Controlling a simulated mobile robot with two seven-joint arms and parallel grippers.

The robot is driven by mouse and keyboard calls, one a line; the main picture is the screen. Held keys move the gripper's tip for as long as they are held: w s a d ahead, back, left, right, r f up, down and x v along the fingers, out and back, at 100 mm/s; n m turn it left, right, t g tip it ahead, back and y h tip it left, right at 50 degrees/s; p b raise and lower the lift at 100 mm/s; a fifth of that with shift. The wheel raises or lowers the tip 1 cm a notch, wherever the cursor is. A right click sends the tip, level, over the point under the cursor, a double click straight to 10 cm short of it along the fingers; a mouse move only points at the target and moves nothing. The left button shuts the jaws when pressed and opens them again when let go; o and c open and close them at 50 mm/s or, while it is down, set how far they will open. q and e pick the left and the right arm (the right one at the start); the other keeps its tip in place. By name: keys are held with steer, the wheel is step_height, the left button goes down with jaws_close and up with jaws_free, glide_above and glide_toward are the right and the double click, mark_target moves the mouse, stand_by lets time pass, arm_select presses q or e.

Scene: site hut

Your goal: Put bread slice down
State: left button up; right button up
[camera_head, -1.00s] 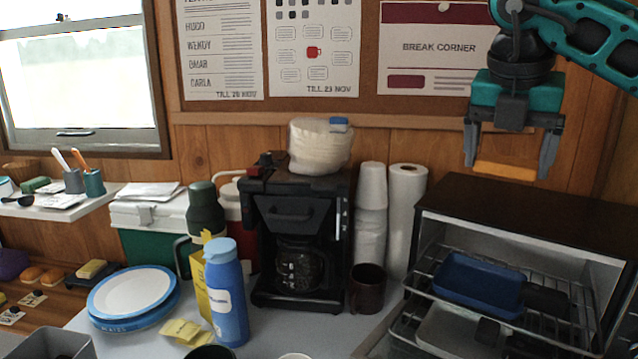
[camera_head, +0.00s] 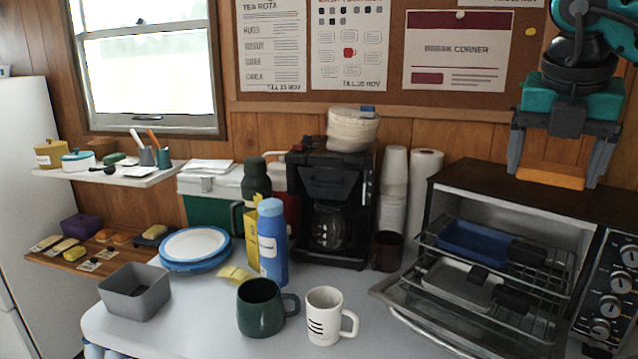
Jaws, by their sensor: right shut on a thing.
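My right gripper (camera_head: 561,160) comes in from the upper right. It is shut on an orange-brown bread slice (camera_head: 551,177), held edge-on between the two fingertips. The slice is in front of the corkboard wall and appears above the top of the toaster oven (camera_head: 530,205); I cannot tell the exact gap. The oven door is open, and a blue tray (camera_head: 471,241) and a grey tray (camera_head: 455,284) sit on its racks. A white plate (camera_head: 194,243) lies on blue plates at the left of the counter. My left gripper is not in view.
A green mug (camera_head: 259,309) and a white mug (camera_head: 325,318) stand at the counter's front, beside a grey bin (camera_head: 135,293). A coffee maker (camera_head: 326,190), blue bottle (camera_head: 272,245) and paper cups (camera_head: 392,205) stand behind. Some counter (camera_head: 205,320) is bare.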

arm_select(q)
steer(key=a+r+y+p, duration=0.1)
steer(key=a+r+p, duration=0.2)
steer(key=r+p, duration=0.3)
steer(key=p, duration=0.3)
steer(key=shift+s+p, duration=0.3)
arm_select(e)
steer(key=s+a+f+m+g+y, duration=0.1)
steer(key=s+a+f+m+g, duration=0.1)
steer(key=f+m, duration=0.4)
steer(key=s+a+f+m+g+y, duration=0.1)
steer(key=a+f+m, duration=0.4)
steer(key=m, duration=0.8)
steer(key=s+a+f+m+g, duration=0.3)
steer(key=f+m+g, duration=0.2)
steer(key=f+m, duration=0.2)
steer(key=m, duration=0.2)
steer(key=shift+s+a+m+y, duration=0.15)
steer(key=shift+a+m+y, duration=0.15)
steer(key=shift+y, duration=0.1)
